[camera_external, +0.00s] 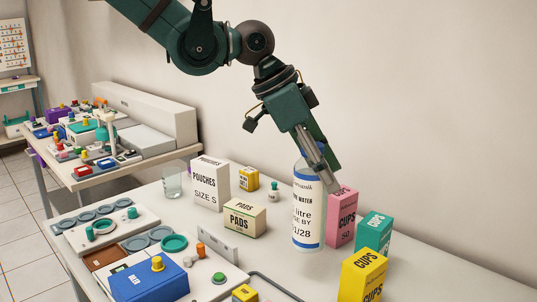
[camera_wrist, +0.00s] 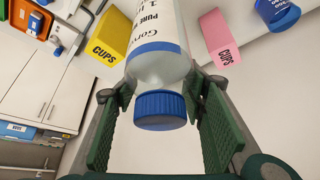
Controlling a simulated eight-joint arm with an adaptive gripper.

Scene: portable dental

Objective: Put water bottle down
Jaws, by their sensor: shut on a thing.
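The water bottle (camera_external: 306,215) is white with a blue-banded label and stands upright at the right part of the table in the external view. My gripper (camera_external: 326,178) comes down on it from above at a slant and is shut on its upper part. In the wrist view the bottle (camera_wrist: 160,50) lies between the two green finger pads of my gripper (camera_wrist: 163,88), with its blue cap (camera_wrist: 160,109) towards the camera. I cannot tell whether its base touches the table.
A pink cups box (camera_external: 342,215) stands close right of the bottle, with teal (camera_external: 373,236) and yellow (camera_external: 362,276) cups boxes beyond. Left are a pads box (camera_external: 244,217), a pouches box (camera_external: 210,184) and a glass (camera_external: 172,182). Some table (camera_external: 283,262) is bare in front of the bottle.

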